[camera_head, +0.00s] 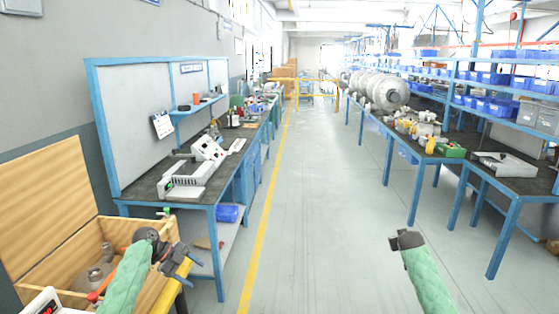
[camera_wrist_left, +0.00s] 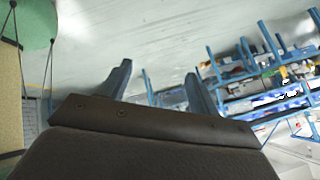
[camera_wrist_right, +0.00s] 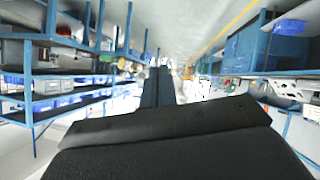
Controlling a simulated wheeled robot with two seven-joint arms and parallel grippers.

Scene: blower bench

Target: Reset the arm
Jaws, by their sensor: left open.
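My left gripper (camera_head: 182,258) is at the lower left of the head view, in front of the left bench and beside the open wooden crate. Its two fingers stand apart in the left wrist view (camera_wrist_left: 157,69), with nothing between them. My right gripper (camera_head: 399,241) is at the lower right of the head view, over the aisle floor and clear of the right tables. In the right wrist view (camera_wrist_right: 157,72) its fingers lie side by side with no clear gap, and nothing is seen held. Both arms show green sleeves.
The wooden crate (camera_head: 50,265), lid up, holds grey parts close to my left arm. The left workbench (camera_head: 140,190) carries a white device (camera_head: 207,150). Right tables (camera_head: 515,184) hold tools and a metal box (camera_head: 505,163). The aisle floor (camera_head: 320,200) between is clear.

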